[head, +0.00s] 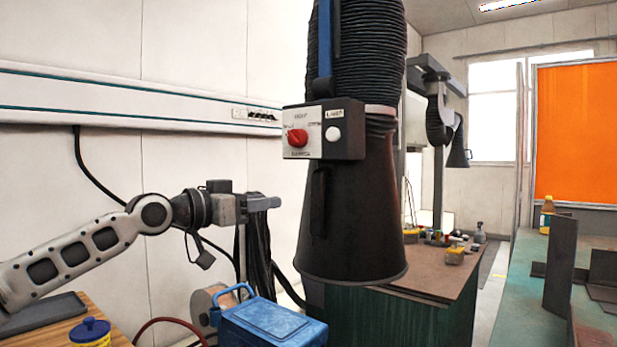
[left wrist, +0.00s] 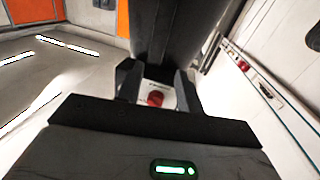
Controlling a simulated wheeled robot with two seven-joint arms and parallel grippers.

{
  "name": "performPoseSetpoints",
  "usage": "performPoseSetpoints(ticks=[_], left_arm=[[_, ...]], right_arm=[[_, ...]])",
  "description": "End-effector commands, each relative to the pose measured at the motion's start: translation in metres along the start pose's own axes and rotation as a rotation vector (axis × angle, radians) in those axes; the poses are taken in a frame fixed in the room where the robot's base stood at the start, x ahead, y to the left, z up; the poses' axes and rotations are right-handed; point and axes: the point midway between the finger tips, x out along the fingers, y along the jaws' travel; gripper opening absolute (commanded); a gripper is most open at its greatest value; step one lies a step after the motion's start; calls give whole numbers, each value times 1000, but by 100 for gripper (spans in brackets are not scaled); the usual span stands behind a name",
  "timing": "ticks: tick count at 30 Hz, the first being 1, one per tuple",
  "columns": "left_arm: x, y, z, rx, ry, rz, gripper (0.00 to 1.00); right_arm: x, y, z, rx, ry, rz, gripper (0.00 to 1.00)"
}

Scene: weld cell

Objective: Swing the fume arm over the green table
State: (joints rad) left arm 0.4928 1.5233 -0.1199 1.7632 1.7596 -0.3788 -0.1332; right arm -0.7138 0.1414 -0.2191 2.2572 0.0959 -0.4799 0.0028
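The fume arm's black conical hood (head: 352,225) hangs in the middle of the head view on a ribbed hose (head: 370,60). A control box with a red knob (head: 297,138) and a dark handle (head: 318,200) are on its side. The hood hangs in front of a brown-topped bench. The green table (head: 530,275) is at the right. My left gripper (head: 266,202) is left of the hood, pointing at it, apart from the handle. In the left wrist view its fingers (left wrist: 157,88) are spread, with the red knob (left wrist: 155,98) showing between them. My right gripper is not in view.
A blue toolbox (head: 268,325) stands below my left gripper. The brown-topped bench (head: 425,275) holds small items. Upright metal plates (head: 560,265) and a yellow bottle (head: 547,215) stand on the green table. A second extraction hood (head: 457,152) hangs at the back.

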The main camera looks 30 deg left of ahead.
Motion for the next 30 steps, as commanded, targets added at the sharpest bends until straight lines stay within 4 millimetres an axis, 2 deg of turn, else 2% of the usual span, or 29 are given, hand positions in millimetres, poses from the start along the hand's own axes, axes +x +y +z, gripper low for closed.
performPoseSetpoints(ticks=[1,3,18,24,30], left_arm=[[5,2,-10,-4,1,4,36],[12,4,-11,-2,3,7,36],[100,3,-3,-2,2,5,36],[115,3,-1,0,1,4,36],[117,3,0,1,-1,3,36]], right_arm=[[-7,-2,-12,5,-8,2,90],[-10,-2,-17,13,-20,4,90],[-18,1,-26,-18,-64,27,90],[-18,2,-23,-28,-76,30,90],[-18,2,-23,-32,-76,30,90]])
